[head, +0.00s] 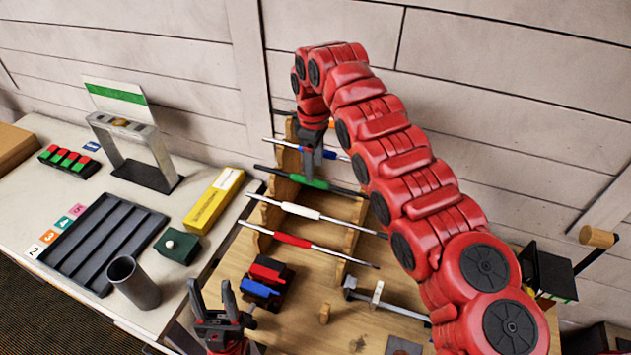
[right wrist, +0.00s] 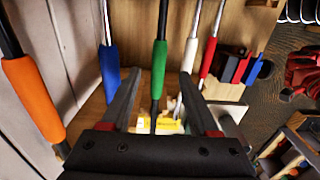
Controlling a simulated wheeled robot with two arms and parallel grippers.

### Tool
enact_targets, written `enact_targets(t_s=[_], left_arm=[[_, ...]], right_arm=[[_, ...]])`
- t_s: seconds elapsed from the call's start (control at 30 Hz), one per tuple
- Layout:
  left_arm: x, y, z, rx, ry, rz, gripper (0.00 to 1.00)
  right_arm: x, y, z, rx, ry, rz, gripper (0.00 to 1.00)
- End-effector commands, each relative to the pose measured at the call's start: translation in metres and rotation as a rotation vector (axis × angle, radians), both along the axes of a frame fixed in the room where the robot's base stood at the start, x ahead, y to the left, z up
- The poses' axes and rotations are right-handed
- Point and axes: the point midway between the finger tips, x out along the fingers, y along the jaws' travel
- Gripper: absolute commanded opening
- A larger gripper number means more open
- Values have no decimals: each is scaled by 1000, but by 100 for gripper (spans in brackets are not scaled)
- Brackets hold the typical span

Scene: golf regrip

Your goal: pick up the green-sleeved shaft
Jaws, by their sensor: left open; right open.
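The green-sleeved shaft (head: 308,182) lies across the wooden rack (head: 342,243), between the blue-sleeved shaft (head: 333,154) and the white-sleeved shaft (head: 300,211). My right gripper (head: 311,168) points down at its green sleeve. In the right wrist view, the green sleeve (right wrist: 159,62) shows between the two open fingers of the right gripper (right wrist: 162,80), with a gap on each side. How far the fingers reach around it I cannot tell. My left gripper (head: 209,295) is open and empty at the bottom of the head view, apart from the rack.
The red-sleeved shaft (head: 293,240) lies in front of the white one. The right wrist view shows an orange sleeve (right wrist: 33,98) at left and a blue sleeve (right wrist: 109,73) close beside the left finger. A grey slotted tray (head: 85,260) and a yellow box (head: 214,199) are on the left bench.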

Motion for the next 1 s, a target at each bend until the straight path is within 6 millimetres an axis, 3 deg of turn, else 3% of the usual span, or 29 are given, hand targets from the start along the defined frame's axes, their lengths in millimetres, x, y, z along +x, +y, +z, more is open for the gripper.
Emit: enact_targets(t_s=[0.2,0.37,0.57,0.9,1.0], left_arm=[[0,0,33,0,0,0,50],[0,0,38,0,0,0,50],[0,0,36,0,0,0,50],[0,0,36,0,0,0,50],[0,0,36,0,0,0,50]], right_arm=[[0,-4,-22,0,6,-1,61],[1,-2,-45,2,1,1,61],[2,-2,-47,1,0,1,59],[2,-2,-47,1,0,1,0],[2,-2,-47,1,0,1,0]])
